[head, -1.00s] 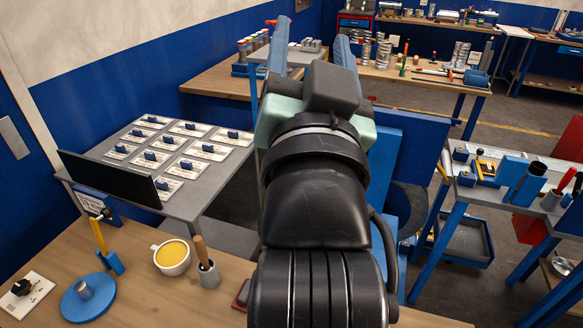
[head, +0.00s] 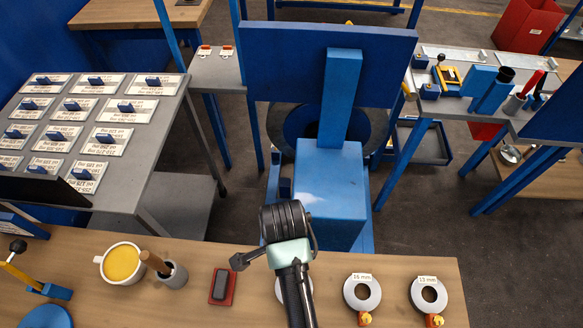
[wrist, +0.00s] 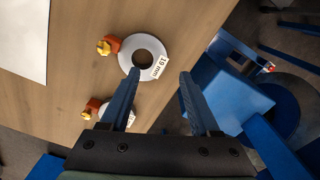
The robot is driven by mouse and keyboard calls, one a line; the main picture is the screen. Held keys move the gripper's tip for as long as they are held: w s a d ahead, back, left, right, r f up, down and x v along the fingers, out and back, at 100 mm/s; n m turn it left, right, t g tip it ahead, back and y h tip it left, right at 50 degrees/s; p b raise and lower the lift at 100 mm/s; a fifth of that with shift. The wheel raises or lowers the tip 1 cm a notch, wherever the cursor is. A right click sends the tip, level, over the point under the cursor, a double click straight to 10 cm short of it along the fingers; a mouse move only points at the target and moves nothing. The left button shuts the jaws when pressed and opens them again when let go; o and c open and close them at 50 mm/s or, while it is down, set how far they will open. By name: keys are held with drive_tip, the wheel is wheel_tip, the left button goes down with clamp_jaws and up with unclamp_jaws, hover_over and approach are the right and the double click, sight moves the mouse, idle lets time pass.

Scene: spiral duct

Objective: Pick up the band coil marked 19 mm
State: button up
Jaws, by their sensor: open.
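The band coil marked 19 mm is a flat pale ring (wrist: 131,48) with an orange and yellow clip at its side, lying on the wooden bench in the wrist view. My gripper (wrist: 160,75) is open and empty, with its blue fingers apart; the coil lies just beyond the left fingertip, and no contact shows. A second coil (wrist: 112,122) is partly hidden behind the left finger. In the head view the coils marked 16 mm (head: 350,293) and 13 mm (head: 418,290) lie on the bench. Another coil (head: 279,291) is mostly hidden by my arm, its label unseen.
A blue machine (head: 335,195) stands directly behind the bench edge. A red and black block (head: 222,287), a grey pot with a wooden handle (head: 173,275) and a yellow-filled cup (head: 122,263) stand left of the coils. Bare wood (head: 325,270) shows between the coils.

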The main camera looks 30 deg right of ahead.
wheel_tip(320, 180, down, 3)
drive_tip(key=shift+w+f, duration=0.1)
drive_tip(key=shift+f, duration=0.05)
drive_tip(key=shift+d+f+p, duration=0.1)
drive_tip(key=shift+f+p, duration=0.2)
drive_tip(key=shift+f, duration=0.25)
drive_tip(key=shift+s+d+f+p, duration=0.1)
drive_tip(key=shift+s+f+p, duration=0.05)
drive_tip(key=shift+f, duration=0.9)
drive_tip(key=shift+s+d+f+p, duration=0.1)
drive_tip(key=shift+f+p, duration=0.05)
drive_tip(key=shift+f, duration=0.9)
clamp_jaws()
drive_tip(key=shift+r, duration=0.1)
